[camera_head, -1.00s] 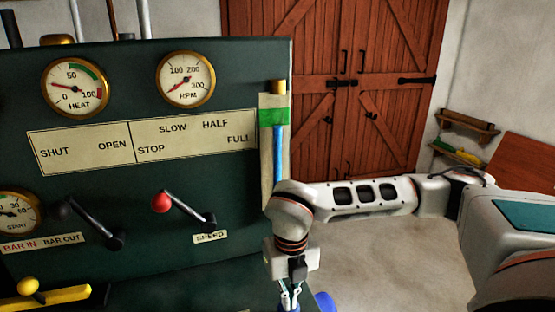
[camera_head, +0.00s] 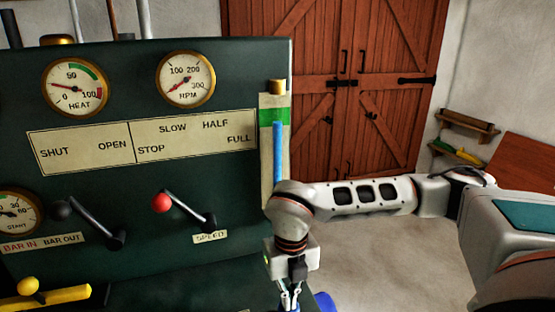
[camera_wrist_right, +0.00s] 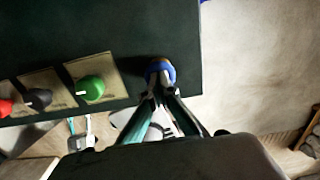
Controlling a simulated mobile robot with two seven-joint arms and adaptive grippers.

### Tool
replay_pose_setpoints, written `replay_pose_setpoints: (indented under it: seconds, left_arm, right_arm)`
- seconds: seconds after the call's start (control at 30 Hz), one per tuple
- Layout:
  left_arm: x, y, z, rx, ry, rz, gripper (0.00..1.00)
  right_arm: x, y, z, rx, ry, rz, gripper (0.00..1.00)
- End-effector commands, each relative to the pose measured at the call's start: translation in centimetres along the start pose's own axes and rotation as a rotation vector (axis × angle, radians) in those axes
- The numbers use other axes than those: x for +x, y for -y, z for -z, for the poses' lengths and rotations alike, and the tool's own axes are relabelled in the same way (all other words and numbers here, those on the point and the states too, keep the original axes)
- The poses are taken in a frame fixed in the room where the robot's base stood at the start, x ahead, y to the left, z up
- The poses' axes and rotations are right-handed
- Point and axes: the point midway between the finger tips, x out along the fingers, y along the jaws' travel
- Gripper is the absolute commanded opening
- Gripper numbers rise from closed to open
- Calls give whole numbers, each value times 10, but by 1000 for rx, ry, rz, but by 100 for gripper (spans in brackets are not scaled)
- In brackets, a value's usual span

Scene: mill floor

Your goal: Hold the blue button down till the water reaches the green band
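The blue button (camera_wrist_right: 160,66) is at the edge of the dark green panel in the right wrist view. My right gripper (camera_wrist_right: 161,88) has its fingers drawn together, with the tips against the button and partly covering it. The sight glass shows a blue water column (camera_head: 277,155). Its top overlaps the lower edge of the green band (camera_head: 274,114).
Green (camera_wrist_right: 90,88), black (camera_wrist_right: 39,99) and red (camera_wrist_right: 5,108) knobs sit left of the button. The panel carries a red-knobbed speed lever (camera_head: 162,203) and a black-knobbed lever (camera_head: 62,210). A yellow handle (camera_head: 45,297) is at lower left.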

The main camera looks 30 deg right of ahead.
Motion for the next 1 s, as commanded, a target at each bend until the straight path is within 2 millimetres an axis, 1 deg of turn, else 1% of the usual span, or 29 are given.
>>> replay_pose_setpoints:
  seconds: [0.17, 0.27, 0.6, 0.73, 1.0]
  left_arm:
    - [0, 0, 0, 0, 0, 0, 49]
    - [-1, 1, 3, 1, -3, 1, 49]
    - [-14, 6, 32, 5, -22, 6, 49]
    - [-18, 8, 41, 5, -27, 7, 49]
    - [-18, 8, 42, 5, -29, 8, 49]
  right_arm:
    - [0, 0, 0, 0, -1, 1, 0]
    - [-4, 0, 0, 0, 0, 0, 0]
    - [-40, 0, 0, 0, 3, -1, 0]
    - [-52, 0, 0, 0, 2, 0, 0]
    - [-52, 0, 0, 0, -1, 0, 0]
